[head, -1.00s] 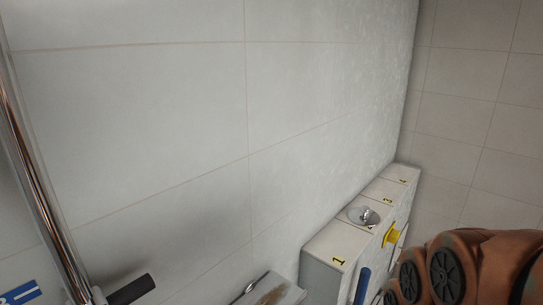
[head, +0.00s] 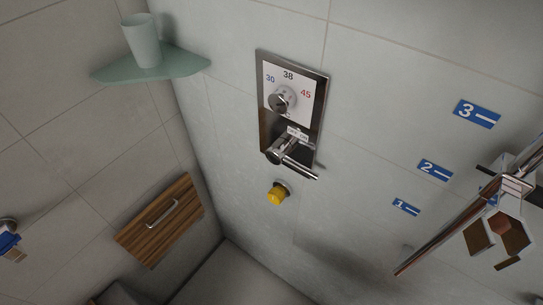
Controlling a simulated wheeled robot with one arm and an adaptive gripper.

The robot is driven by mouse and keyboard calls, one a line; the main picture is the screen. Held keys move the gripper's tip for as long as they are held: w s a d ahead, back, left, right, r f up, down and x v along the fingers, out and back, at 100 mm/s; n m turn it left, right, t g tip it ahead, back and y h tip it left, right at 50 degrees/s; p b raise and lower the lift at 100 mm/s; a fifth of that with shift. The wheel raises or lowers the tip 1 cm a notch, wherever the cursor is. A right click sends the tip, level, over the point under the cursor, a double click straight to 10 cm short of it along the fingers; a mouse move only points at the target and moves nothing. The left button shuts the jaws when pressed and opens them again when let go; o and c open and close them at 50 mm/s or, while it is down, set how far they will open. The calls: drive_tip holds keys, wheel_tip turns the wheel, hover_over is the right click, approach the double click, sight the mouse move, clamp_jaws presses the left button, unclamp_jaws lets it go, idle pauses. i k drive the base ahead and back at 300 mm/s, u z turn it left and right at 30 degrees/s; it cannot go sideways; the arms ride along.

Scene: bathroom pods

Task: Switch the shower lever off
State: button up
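The shower control is a tall metal panel (head: 264,132) on the grey tiled wall, slightly above the middle of the head view. Its white dial face is marked 30, 38 and 45, with a round chrome knob (head: 283,98). Below it, a chrome shower lever (head: 297,166) sticks out from a round hub and points down to the right. Nothing touches the lever. I cannot make out my gripper in the head view.
A yellow knob (head: 276,195) sits below the panel. A chrome rail (head: 440,239) slants at right, with a metal and brown fitting (head: 503,222) I cannot identify. A green corner shelf (head: 150,68) with a cup (head: 142,38) and a wooden front (head: 160,220) are left.

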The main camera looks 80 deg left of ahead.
sight(278, 154)
drive_tip(key=u, duration=2.8)
